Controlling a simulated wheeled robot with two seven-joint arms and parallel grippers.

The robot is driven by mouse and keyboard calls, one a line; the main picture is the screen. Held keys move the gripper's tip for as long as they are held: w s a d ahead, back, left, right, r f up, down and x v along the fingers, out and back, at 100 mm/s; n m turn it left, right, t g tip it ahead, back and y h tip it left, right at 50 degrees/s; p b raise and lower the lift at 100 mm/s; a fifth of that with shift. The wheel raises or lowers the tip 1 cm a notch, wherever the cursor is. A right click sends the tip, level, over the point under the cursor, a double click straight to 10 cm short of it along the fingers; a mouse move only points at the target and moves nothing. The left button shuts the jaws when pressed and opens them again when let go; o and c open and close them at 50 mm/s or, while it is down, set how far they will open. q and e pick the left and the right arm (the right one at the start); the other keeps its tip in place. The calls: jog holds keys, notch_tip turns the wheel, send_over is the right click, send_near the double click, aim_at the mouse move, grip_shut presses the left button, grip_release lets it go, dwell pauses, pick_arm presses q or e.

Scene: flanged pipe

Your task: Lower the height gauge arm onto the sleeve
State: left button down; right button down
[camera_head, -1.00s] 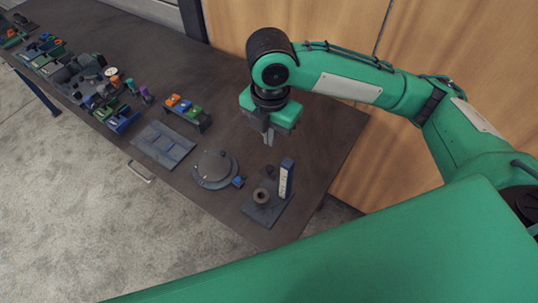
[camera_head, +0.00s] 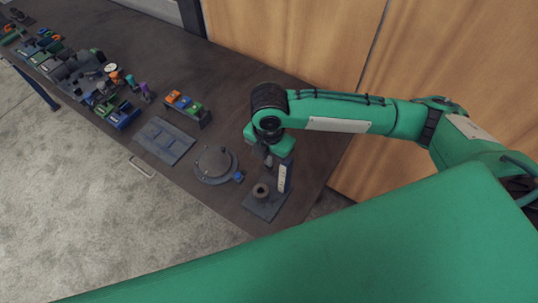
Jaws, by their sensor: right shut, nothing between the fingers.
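The height gauge (camera_head: 284,178) is an upright post with a pale scale, standing on a dark base plate near the table's near right end. The sleeve (camera_head: 261,191) is a short brownish ring on the same base, left of the post. My right gripper (camera_head: 268,162) points down, shut and empty, just above and behind the sleeve and close to the post's top. Whether it touches the gauge arm cannot be told; the arm is too small or hidden to make out. My left gripper is not in view.
A round dark plate (camera_head: 213,163) with a small blue block (camera_head: 239,177) lies left of the gauge. A flat grey tray (camera_head: 163,140) and a rack of coloured blocks (camera_head: 187,107) stand farther left. Several parts crowd the table's far left. The back right tabletop is clear.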

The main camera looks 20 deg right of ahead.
notch_tip(320, 180, down, 5)
jog(key=shift+r+b, duration=0.2)
jog(key=shift+b, duration=0.45)
jog(key=shift+r, duration=0.2)
